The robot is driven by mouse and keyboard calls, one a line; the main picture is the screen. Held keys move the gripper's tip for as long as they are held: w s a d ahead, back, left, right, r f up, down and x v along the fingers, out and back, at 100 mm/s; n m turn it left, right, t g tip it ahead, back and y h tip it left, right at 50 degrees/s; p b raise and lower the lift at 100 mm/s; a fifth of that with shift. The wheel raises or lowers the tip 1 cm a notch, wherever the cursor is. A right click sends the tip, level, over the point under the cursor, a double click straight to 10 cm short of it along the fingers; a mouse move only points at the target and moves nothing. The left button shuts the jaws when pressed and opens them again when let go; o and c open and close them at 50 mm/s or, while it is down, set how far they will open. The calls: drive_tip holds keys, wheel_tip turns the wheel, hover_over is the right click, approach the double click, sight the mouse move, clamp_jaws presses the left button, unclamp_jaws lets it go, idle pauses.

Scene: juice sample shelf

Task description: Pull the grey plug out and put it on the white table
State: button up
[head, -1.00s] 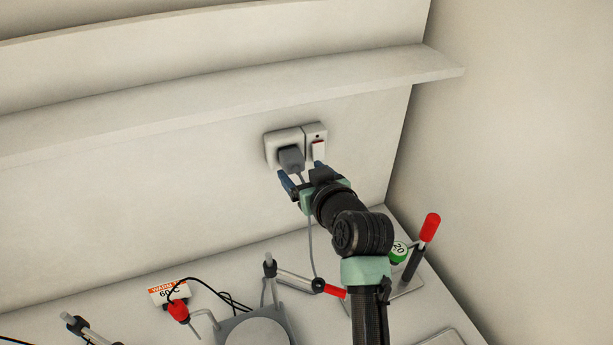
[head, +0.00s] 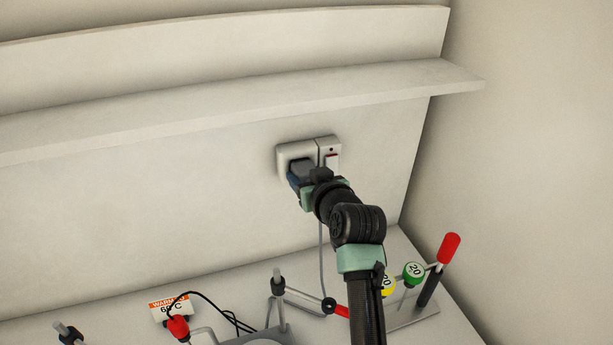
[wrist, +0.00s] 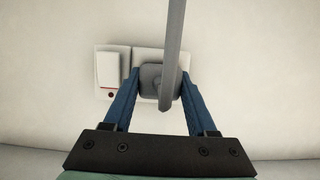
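The grey plug (head: 301,166) sits in the white wall socket (head: 286,152) under the shelf. The wrist view shows the plug (wrist: 152,76) face on, with its grey cable (wrist: 172,50) crossing in front. My gripper (wrist: 160,75) has one blue finger against each side of the plug and looks shut on it. In the head view my gripper (head: 302,177) reaches up to the wall and partly hides the plug and cable. The white table (head: 235,287) lies below.
A switch (head: 331,162) is beside the socket, and a shelf (head: 240,103) juts out above. On the table stand a red-tipped lever (head: 449,248), a green round tag marked 20 (head: 413,272), a warning card (head: 170,308) and metal rods. A side wall is at right.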

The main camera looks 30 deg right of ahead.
clamp_jaws()
drive_tip(key=shift+s+f, duration=0.1)
idle(0.3)
drive_tip(key=shift+s, duration=0.1)
drive_tip(key=shift+s+a, duration=0.15)
drive_tip(key=shift+s, duration=0.15)
drive_tip(key=shift+s+p, duration=0.15)
drive_tip(key=shift+p, duration=0.15)
drive_tip(key=shift+s+a+p, duration=0.25)
drive_tip(key=shift+s, duration=0.55)
drive_tip(key=shift+s+a+p, duration=0.2)
drive_tip(key=shift+s+p, duration=0.05)
drive_tip(key=shift+s, duration=0.5)
